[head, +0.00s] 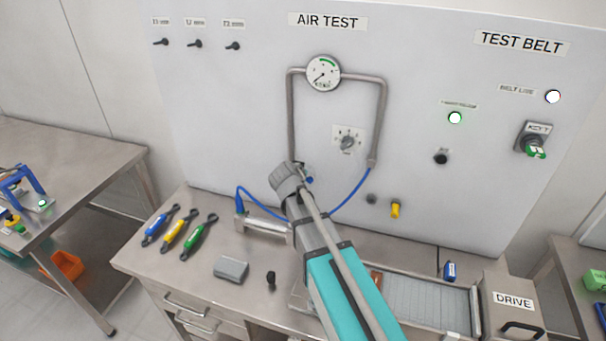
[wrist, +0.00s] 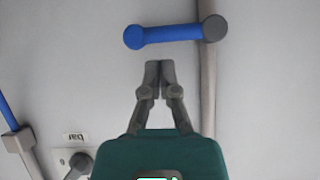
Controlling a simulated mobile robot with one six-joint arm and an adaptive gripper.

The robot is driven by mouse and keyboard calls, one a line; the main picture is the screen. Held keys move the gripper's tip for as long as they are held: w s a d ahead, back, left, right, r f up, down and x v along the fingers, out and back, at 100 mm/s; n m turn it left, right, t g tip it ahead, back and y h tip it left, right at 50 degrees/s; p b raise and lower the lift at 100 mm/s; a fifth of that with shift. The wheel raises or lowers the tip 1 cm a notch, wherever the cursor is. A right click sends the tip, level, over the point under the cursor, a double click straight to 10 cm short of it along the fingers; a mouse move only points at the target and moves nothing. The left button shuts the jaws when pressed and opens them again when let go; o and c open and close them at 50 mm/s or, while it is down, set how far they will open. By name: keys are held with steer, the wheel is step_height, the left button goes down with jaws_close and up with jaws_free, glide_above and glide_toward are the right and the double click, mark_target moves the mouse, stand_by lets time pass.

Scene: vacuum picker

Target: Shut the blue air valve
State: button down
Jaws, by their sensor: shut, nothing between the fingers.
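The blue air valve's lever (wrist: 165,35) lies crosswise to the grey pipe (wrist: 208,85) in the wrist view. Its grey pivot end is on the pipe and its rounded blue tip points left. My gripper (wrist: 159,68) is shut and empty, with its fingertips just below the middle of the lever in that picture and a small gap showing between them. Whether they touch the panel cannot be told. In the head view only a small blue bit of the valve (head: 309,180) shows beside my arm's end, which hides the rest of the valve and my fingers.
A gauge (head: 323,74) tops the pipe loop on the panel, with a regulator knob (head: 347,144) inside the loop. A blue hose (head: 352,193) hangs from the right pipe.

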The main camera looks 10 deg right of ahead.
steer(key=w+r+p+v, duration=0.1)
steer(key=p+v, duration=0.6)
steer(key=v, duration=0.5)
steer(key=shift+r, duration=0.25)
steer(key=shift+d, duration=0.1)
steer(key=s+d+f+n+g+y+b, duration=0.4)
steer(key=s+d+f+g+b, duration=0.4)
steer(key=s+f, duration=0.8)
steer(key=s+d+n+g, duration=0.1)
steer(key=d+g, duration=0.1)
steer(key=d, duration=0.1)
steer(key=shift+d+f, duration=0.2)
steer(key=shift+f, duration=0.15)
